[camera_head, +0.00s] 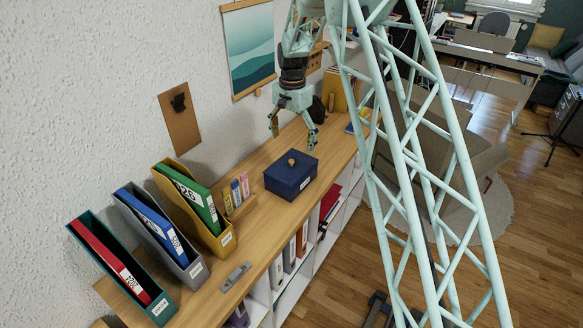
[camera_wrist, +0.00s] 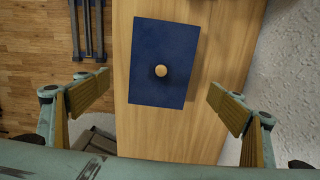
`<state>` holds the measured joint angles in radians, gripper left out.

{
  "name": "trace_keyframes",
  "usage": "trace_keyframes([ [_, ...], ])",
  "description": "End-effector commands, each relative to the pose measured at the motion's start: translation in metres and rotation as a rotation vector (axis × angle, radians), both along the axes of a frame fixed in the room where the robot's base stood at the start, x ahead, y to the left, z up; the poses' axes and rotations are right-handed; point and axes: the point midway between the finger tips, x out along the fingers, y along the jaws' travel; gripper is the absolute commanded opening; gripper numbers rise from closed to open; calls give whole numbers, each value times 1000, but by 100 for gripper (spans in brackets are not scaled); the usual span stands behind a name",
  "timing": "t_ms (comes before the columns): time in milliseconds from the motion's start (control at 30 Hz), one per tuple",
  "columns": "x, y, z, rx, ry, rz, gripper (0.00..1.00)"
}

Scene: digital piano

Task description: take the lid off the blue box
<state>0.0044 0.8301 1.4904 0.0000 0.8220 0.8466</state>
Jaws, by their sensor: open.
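The blue box (camera_head: 288,182) stands on the wooden shelf top, with a small pale label on its front. Its blue lid (camera_wrist: 164,42) is on it, with a round wooden knob (camera_head: 292,162) in the middle. The knob also shows in the wrist view (camera_wrist: 161,70). My gripper (camera_head: 294,134) is open and empty, above and behind the box. In the wrist view my gripper's fingers (camera_wrist: 160,103) are spread wide, one to each side below the box, touching nothing.
Several magazine files with binders, including a yellow one (camera_head: 212,236), stand left of the box on the shelf top (camera_head: 262,250). Small upright booklets (camera_head: 236,190) stand just left of the box. A grey metal piece (camera_head: 235,277) lies at the front. The wall is behind.

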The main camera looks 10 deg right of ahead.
Motion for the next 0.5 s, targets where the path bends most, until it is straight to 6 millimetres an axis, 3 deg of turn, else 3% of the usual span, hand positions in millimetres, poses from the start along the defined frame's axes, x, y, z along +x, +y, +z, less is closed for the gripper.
trace_keyframes([
  [300,0,0,-40,0,1,0,88],
  [500,0,0,-51,0,-1,0,88],
])
